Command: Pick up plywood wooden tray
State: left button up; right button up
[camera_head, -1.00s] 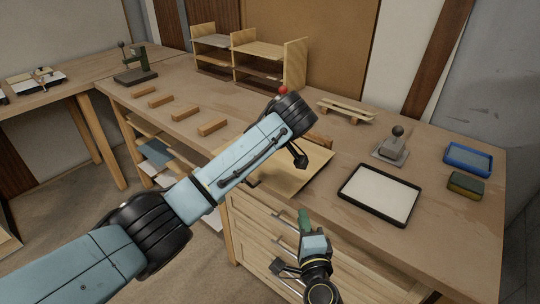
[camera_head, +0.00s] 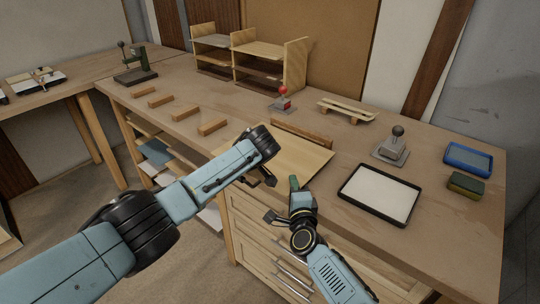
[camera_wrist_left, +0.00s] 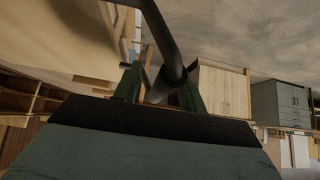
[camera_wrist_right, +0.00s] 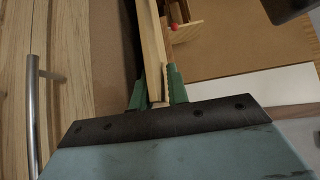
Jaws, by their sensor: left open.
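The plywood wooden tray (camera_head: 292,158) is a flat tan sheet lying on the bench near its front edge. In the head view my left forearm covers part of its left side. My right gripper (camera_head: 294,183) is at the tray's front edge. In the right wrist view, the green fingers (camera_wrist_right: 157,88) sit on both sides of a thin wooden edge (camera_wrist_right: 154,45), with little gap. My left gripper (camera_head: 268,182) is at the tray's front left. In the left wrist view its green fingers (camera_wrist_left: 160,85) are apart, with a dark bar between or in front of them.
A wooden strip (camera_head: 302,133) lies behind the tray, near a red-knobbed tool (camera_head: 282,100). A black-rimmed tray with a white sheet (camera_head: 345,190) is at right, beside a grey knobbed press (camera_head: 392,150). Drawers with metal handles (camera_head: 268,235) are below the bench edge.

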pick_arm(q)
jog(key=shift+w+a+f, duration=0.1)
jog(key=shift+a+f, duration=0.05)
jog(key=shift+f, duration=0.05)
pick_arm(e)
jog(key=shift+w, duration=0.3)
pick_arm(q)
jog(key=c, duration=0.4)
pick_arm(e)
grip_shut()
pick_arm(q)
grip_shut()
